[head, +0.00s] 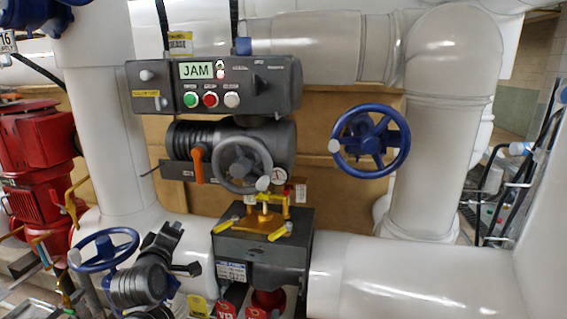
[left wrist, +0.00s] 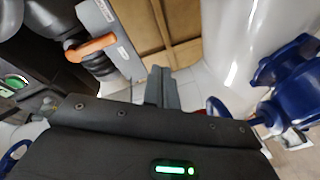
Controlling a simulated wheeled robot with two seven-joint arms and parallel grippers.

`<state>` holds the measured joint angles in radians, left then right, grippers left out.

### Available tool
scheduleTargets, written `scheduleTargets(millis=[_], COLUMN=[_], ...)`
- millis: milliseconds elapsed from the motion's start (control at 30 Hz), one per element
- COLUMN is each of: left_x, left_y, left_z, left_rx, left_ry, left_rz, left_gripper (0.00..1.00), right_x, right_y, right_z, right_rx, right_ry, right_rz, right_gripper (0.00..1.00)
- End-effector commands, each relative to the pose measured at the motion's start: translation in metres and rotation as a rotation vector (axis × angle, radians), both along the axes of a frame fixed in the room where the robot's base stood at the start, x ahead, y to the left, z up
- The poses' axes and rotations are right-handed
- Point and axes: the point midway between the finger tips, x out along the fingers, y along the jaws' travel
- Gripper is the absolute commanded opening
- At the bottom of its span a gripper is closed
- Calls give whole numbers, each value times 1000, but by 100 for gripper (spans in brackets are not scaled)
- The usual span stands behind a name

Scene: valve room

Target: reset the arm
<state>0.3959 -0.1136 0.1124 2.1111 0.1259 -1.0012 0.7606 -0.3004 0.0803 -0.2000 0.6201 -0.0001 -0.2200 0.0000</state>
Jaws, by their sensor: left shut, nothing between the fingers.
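A dark control panel (head: 215,85) hangs upper left of centre in the head view. Its lit display (head: 196,70) reads JAM. Below the display are a green button (head: 191,99), a red button (head: 210,99) and a white button (head: 232,99). My left gripper (head: 172,232) is low at the left, below the panel and apart from it. Its shut, empty fingers also show in the left wrist view (left wrist: 161,86). My right gripper is not in view.
An orange lever (head: 197,165) and a grey handwheel (head: 243,163) sit below the panel. A blue handwheel (head: 370,140) is to the right. A dark box (head: 265,255) with yellow handles stands below. Thick white pipes (head: 450,110) surround the area.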

Motion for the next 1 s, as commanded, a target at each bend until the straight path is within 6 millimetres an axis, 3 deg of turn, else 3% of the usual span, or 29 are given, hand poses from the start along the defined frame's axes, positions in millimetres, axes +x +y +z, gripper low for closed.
scheduleTargets(millis=[33, 200, 300, 400, 600, 900, 1000], left_x=[-18, -96, -154, -209, -294, -397, -388], left_y=[-4, -20, -30, -37, -45, -53, -54], left_z=[-39, -152, -208, -248, -290, -317, -346], left_rx=[73, 353, 500, 618, 768, 904, 903], left_ry=[92, 408, 583, 724, 906, 1086, 1096], left_rz=[-25, -177, -296, -419, -621, -890, -897], left_gripper=[0, 0, 0, 0, 0, 0, 0], right_x=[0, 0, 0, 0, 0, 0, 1], right_y=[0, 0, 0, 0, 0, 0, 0], right_z=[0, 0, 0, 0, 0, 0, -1], right_rx=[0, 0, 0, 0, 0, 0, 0], right_ry=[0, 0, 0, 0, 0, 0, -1], right_rz=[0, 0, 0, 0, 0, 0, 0], right_gripper=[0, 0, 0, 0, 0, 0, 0])
